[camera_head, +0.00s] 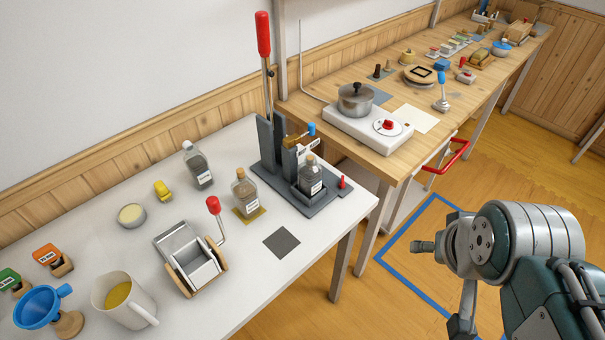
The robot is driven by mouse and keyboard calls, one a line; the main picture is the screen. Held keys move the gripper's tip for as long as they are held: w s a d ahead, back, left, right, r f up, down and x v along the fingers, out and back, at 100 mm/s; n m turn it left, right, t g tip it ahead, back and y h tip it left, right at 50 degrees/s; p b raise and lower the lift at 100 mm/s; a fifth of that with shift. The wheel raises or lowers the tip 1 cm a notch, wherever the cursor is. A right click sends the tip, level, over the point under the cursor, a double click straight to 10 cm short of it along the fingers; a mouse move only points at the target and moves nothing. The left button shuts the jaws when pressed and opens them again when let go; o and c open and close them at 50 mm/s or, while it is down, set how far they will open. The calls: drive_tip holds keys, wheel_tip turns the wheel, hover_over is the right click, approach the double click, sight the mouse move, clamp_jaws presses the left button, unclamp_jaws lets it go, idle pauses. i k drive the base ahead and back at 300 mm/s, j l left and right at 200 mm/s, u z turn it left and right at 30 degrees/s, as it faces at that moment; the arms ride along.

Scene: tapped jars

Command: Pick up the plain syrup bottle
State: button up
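Three bottles stand on the white table, and their labels are too small to read, so I cannot tell which is the plain syrup bottle. A brownish bottle with a wooden-looking stopper (244,194) stands upright on a yellowish mat (254,217). A third dark bottle (311,178) stands in the grey press stand (270,148). My arm's end (450,247) is at the lower right, over the floor and well apart from the bottles. Its fingers cannot be made out clearly.
A metal box with a red-knobbed lever (190,262), a cup (124,300), a blue funnel (37,308) and stamps (47,256) occupy the table's front left. A dark square (282,243) lies near the edge. A wooden bench (398,155) holds a hotplate and pot.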

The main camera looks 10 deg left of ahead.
sight(309, 173)
drive_tip(key=i+l+u, duration=0.1)
drive_tip(key=u, duration=0.3)
drive_tip(key=i+l+u, duration=0.15)
drive_tip(key=u, duration=0.2)
drive_tip(key=i+l+u, duration=0.1)
drive_tip(key=l+u, duration=0.15)
drive_tip(key=u, duration=0.15)
